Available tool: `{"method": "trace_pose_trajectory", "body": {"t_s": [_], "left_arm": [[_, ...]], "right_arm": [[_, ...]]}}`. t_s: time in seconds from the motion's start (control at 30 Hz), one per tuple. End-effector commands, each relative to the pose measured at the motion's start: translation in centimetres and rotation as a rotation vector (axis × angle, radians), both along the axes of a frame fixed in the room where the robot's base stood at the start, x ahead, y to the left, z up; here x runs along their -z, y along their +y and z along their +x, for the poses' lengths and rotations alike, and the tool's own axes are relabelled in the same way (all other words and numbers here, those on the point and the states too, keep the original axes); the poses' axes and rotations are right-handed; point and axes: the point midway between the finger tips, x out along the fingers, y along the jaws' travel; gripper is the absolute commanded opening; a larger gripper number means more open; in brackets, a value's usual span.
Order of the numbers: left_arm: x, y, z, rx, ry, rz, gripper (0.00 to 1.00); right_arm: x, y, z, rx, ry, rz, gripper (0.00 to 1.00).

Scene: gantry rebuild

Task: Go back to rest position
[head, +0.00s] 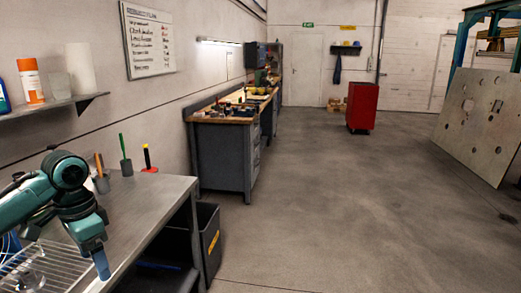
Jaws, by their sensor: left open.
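My left arm comes in from the left, teal and black, bent over the near end of a steel workbench (145,205). My left gripper (102,266) points down at the bench's front edge, with a blue finger showing. It is open, and nothing shows in its grasp. A wire rack (45,268) lies on the bench left of the gripper. My right gripper is not in view.
Upright tools in small holders, one with a green handle (122,145), stand at the bench's back. A dark bin (210,242) stands below its right end. A red cabinet (362,106) and leaning metal plate (480,125) stand farther off. The middle floor is clear.

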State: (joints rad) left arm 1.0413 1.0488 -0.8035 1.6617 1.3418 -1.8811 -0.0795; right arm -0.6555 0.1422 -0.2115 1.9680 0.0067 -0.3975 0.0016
Motion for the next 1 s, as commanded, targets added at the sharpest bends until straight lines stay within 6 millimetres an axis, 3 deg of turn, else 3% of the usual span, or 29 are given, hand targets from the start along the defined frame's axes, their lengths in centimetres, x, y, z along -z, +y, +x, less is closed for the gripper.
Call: {"method": "trace_pose_trajectory", "body": {"t_s": [0.27, 0.5, 0.7, 0.8, 1.0], "left_arm": [[8.1, -5.7, 1.8, 0.054, -0.105, -0.059, 0.75], [17.1, -13.3, 1.3, 0.074, -0.26, -0.189, 0.75], [23.9, -20.0, -2.2, 0.008, -0.436, -0.344, 0.75], [26.2, -22.1, -4.6, -0.056, -0.525, -0.401, 0.75], [28.9, -23.4, -10.6, -0.206, -0.69, -0.436, 0.75]], "right_arm": [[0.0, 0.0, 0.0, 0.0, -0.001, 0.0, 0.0], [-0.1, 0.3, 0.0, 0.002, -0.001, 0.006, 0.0], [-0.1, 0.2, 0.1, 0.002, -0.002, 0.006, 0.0], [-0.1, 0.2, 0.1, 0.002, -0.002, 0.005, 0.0], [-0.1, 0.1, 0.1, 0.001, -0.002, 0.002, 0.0]]}}
